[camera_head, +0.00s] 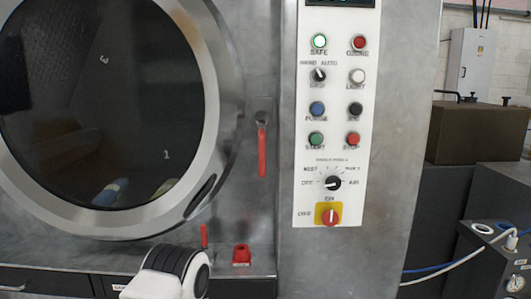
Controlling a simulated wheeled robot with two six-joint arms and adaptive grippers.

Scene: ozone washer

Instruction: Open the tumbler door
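The round tumbler door (205,75) fills the left of the head view, its upper and left parts cut off by the frame. It has a wide brushed-metal ring around dark glass (105,100). A dark recessed slot (201,197) sits at the lower right of the ring. The door appears to lie flat against the machine front. A white arm part of mine with black bands shows at the bottom, below the ring. Neither gripper's fingers are in view.
A red lever (262,150) stands right of the door. A shorter red lever (204,235) and a red fitting (241,255) sit below. A white control panel (336,110) with buttons and knobs is further right. A brown box (478,132) stands at the far right.

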